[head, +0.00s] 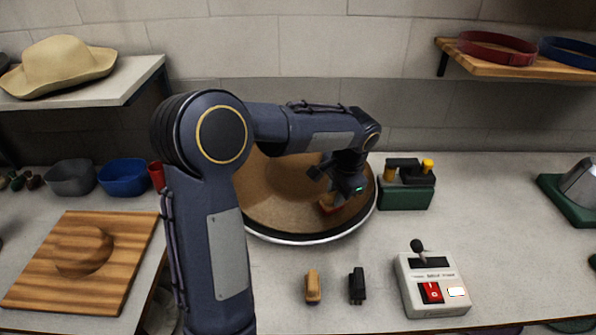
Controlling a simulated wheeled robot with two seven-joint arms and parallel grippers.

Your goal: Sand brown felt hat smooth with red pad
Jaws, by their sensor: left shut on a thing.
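The brown felt hat (272,198) lies on a round, pale-rimmed turntable (300,239) in the middle of the counter. My left arm crosses in front of it and hides its left and upper parts. My left gripper (334,193) points down over the right part of the hat. It is shut on the red pad (331,205), which shows as a small reddish and tan piece under the fingers. The pad is at the hat's surface, but I cannot tell whether it touches. My right gripper is not in view.
A green holder (405,194) stands close right of the turntable. A tan-handled brush (313,286), a black brush (357,285) and a control box (432,284) are in front. A wooden board (120,228) and a blue bowl (124,176) are at left.

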